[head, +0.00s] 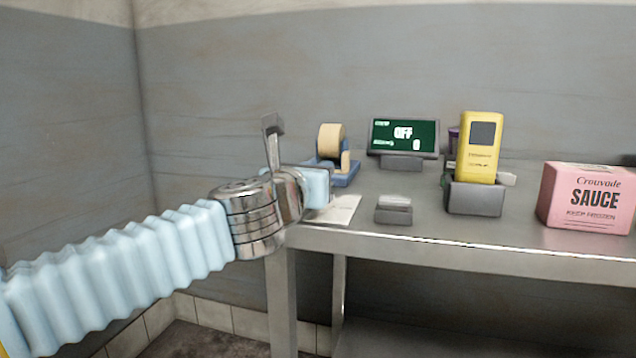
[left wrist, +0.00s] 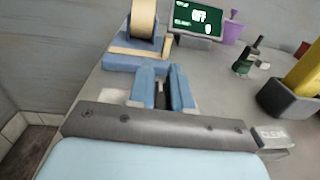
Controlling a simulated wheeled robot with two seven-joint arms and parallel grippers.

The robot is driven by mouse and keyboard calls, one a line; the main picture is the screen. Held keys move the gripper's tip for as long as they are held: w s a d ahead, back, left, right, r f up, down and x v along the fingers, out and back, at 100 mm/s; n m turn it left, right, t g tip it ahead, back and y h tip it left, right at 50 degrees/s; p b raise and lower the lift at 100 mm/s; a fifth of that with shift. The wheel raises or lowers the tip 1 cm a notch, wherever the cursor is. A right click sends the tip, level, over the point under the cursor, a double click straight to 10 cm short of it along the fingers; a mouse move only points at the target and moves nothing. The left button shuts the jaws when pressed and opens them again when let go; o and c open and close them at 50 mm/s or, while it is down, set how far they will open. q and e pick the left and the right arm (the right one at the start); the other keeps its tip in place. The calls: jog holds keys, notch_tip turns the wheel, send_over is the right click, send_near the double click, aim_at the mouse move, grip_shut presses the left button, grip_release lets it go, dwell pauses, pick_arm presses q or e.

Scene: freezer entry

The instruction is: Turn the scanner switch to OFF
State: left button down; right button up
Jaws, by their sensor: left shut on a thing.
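My left gripper (head: 318,187) reaches in from the left over the table's left end. In the left wrist view, its blue fingers (left wrist: 163,90) are shut on a small dark part (left wrist: 163,99), which looks like the scanner switch. The fingers hide most of it, so its setting cannot be read directly. The green display (head: 403,136) at the back of the table reads OFF, and it also shows in the left wrist view (left wrist: 198,20). A yellow scanner (head: 480,150) stands upright in a dark grey cradle (head: 474,197) to the right. My right gripper is not in view.
A blue tape dispenser (head: 343,178) stands just behind my left gripper. A grey block (head: 393,214), marked CLEAR in the wrist view, lies to its right. A pink sauce box (head: 588,198) stands at far right. White paper (head: 341,211) lies near the front edge.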

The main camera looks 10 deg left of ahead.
pick_arm(q)
jog(key=shift+n+y, duration=0.5)
jog(key=shift+y, duration=0.2)
jog(key=c, duration=1.1)
grip_release()
jog(key=shift+c, duration=0.2)
jog(key=s, duration=1.3)
jog(key=shift+s+a, duration=0.2)
jog(key=shift+s, duration=0.2)
